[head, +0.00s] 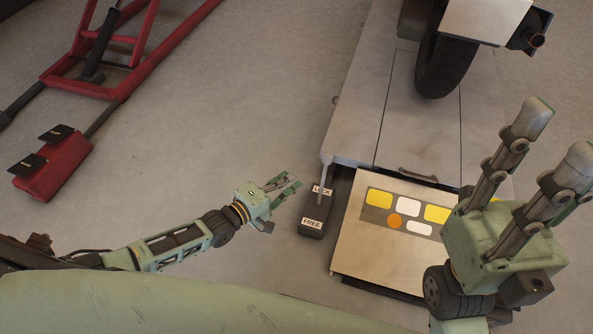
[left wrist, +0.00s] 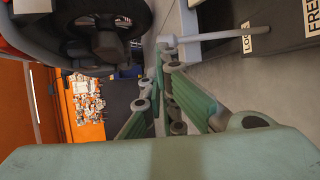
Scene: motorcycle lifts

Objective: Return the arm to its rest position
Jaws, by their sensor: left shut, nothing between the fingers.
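My left arm reaches in from the left in the head view. Its gripper (head: 287,183) is shut and empty, just left of the dark lever box (head: 311,228) and apart from it. The box has LOCK and FREE labels, and its grey lever (head: 324,178) stands by the LOCK label. In the left wrist view the shut fingers (left wrist: 163,62) point toward a wheel, with the lever (left wrist: 215,36) above and to their right. My right gripper (head: 556,130) is raised in front at the right, fingers spread and empty.
A motorcycle lift platform (head: 372,110) with a wheel (head: 444,68) on it fills the centre right. A red lift frame (head: 120,82) lies at upper left. Grey floor between them is clear.

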